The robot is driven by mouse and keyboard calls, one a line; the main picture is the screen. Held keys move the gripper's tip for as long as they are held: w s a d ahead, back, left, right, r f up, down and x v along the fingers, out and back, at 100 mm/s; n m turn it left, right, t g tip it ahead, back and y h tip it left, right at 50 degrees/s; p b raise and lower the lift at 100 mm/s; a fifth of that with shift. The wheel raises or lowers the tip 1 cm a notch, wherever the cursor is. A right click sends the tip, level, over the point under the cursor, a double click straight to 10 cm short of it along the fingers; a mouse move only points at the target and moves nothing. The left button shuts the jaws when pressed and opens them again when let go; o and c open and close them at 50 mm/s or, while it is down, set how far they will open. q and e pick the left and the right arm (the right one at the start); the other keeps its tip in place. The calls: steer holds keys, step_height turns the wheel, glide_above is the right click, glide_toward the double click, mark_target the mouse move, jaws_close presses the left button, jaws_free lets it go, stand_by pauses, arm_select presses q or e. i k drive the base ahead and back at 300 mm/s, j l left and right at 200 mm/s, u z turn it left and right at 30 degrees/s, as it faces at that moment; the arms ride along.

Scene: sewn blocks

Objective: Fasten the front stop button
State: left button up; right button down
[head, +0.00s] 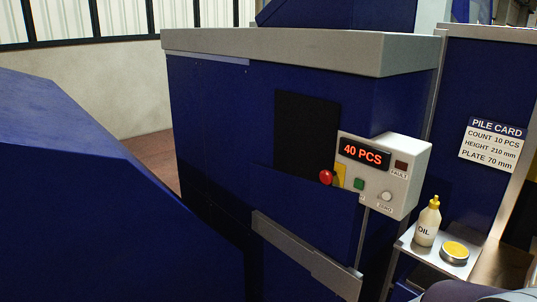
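A red mushroom-shaped stop button (325,177) shows at the lower left of a light grey control box (411,151) on the blue machine. It stands out in front of a yellow plate (341,173). I cannot tell how firmly the button sits or whether it is loose. Neither of my grippers can be seen in the head view.
The box has a "40 PCS" display (363,154), a green button (359,184) and a pale knob (387,196). An oil bottle (428,222) and a round yellow tin (454,252) stand on a metal shelf (427,255) at right. A blue machine body (90,200) fills the left.

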mark_target(326, 176)
steer(key=i+j+z, duration=0.1)
steer(key=i+j, duration=0.65)
steer(key=j, duration=0.1)
